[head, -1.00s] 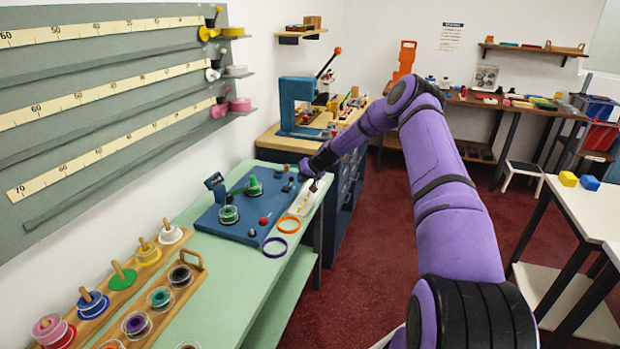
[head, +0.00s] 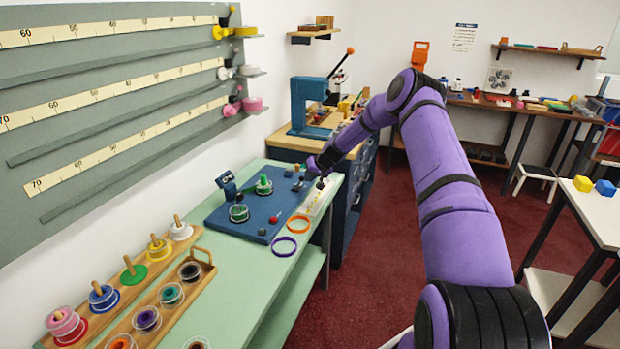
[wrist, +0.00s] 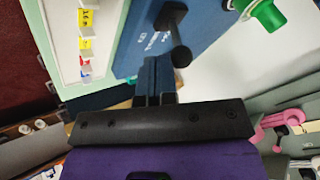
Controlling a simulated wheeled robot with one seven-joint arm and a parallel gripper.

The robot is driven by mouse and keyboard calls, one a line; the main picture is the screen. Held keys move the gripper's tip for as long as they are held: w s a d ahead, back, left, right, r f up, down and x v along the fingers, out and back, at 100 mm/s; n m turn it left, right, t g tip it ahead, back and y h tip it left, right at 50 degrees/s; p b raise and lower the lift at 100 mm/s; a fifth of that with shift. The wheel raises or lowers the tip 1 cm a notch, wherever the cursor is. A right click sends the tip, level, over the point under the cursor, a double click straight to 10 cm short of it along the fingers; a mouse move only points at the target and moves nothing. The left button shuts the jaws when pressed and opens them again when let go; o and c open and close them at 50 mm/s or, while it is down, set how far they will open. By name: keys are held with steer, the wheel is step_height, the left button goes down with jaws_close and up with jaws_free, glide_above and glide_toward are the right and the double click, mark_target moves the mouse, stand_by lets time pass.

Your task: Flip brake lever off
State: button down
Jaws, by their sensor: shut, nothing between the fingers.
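A blue winding board (head: 222,223) lies on the green bench and carries a green spool (head: 264,187), a clear spool holder and a small red knob. In the wrist view, a short black lever (wrist: 171,16) with a round black knob (wrist: 181,56) stands on the board (wrist: 135,52) beside small white lettering that I cannot read. In the head view, the lever is a small dark shape near the board's right end. My gripper (head: 320,180) is at that end; in the wrist view its fingers (wrist: 157,68) are shut and empty, close to the knob. Contact cannot be told.
A pale labelled strip (head: 318,198) lies right of the board. Purple (head: 284,247) and orange (head: 298,224) rings lie in front. Wooden spool racks (head: 150,310) fill the near bench. A blue press (head: 308,104) stands behind. Bare green bench lies left of the rings.

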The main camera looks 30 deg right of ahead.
steer(key=shift+w+a+r, duration=0.15)
steer(key=shift+w+r, duration=0.05)
steer(key=shift+w+a+r+g+h, duration=0.25)
steer(key=shift+w+a+g+h, duration=0.15)
steer(key=shift+g, duration=0.2)
steer(key=shift+w+a+r+g+h, duration=0.2)
steer(key=shift+w+g+h, duration=0.1)
steer(key=shift+g+h, duration=0.25)
steer(key=shift+w+a+r+n+g+h, duration=0.15)
steer(key=shift+w+a+g+h, duration=0.15)
steer(key=shift+w+g+h, duration=0.25)
steer(key=shift+w+a+r+n+g+h, duration=0.15)
steer(key=shift+w+a+g+h, duration=0.15)
steer(key=shift+g, duration=0.3)
steer(key=shift+w+a+g+h, duration=0.4)
steer(key=shift+w+g+h, duration=0.1)
steer(key=shift+g+h, duration=0.25)
steer(key=shift+s+d, duration=0.1)
steer(key=shift+r, duration=0.1)
steer(key=shift+r, duration=0.75)
